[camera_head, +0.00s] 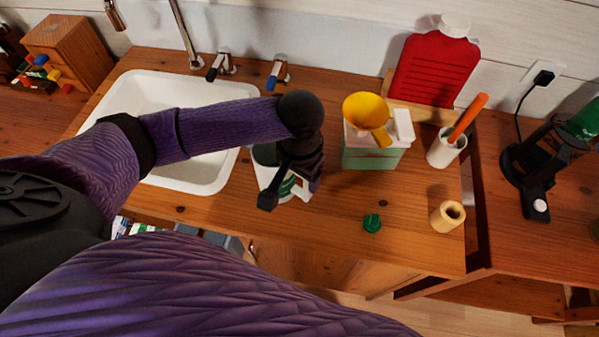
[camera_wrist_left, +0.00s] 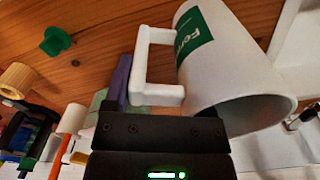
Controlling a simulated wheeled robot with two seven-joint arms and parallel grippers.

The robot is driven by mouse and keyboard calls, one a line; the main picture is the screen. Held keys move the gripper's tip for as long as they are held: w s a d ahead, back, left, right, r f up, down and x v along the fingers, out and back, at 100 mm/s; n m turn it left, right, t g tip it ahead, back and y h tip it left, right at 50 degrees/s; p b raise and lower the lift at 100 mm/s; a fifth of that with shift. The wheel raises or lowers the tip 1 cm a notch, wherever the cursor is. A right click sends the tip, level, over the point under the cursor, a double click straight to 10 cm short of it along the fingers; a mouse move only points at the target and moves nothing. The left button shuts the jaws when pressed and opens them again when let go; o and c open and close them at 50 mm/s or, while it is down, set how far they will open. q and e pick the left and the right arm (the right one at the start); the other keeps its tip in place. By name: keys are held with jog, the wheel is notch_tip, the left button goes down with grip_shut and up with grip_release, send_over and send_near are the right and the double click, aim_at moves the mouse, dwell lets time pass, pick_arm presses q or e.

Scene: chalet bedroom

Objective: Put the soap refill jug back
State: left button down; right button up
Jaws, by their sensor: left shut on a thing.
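The soap refill jug (camera_head: 263,172) is white with a green label and stands beside the sink, partly hidden by my left gripper (camera_head: 290,182). It also shows in the left wrist view (camera_wrist_left: 218,72), large, with its white handle (camera_wrist_left: 150,92) against my left gripper. My left gripper is shut on the jug at the handle side. I cannot tell whether its base touches the counter. A green box-shaped container (camera_head: 370,157) to its right bears a yellow funnel (camera_head: 367,112). A small green cap (camera_head: 372,223) lies in front of it. My right gripper is not visible.
The white sink (camera_head: 208,177) is left of the jug. A white cup (camera_head: 443,150) with an orange-handled tool and a wooden ring (camera_head: 447,215) stand to the right. A red bottle (camera_head: 433,70) is at the back wall. Bare counter (camera_head: 325,222) lies near the front edge.

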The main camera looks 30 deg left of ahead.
pick_arm(q)
grip_release()
notch_tip(320, 180, up, 12)
jog(key=p, duration=0.4)
jog(key=shift+r, duration=0.1)
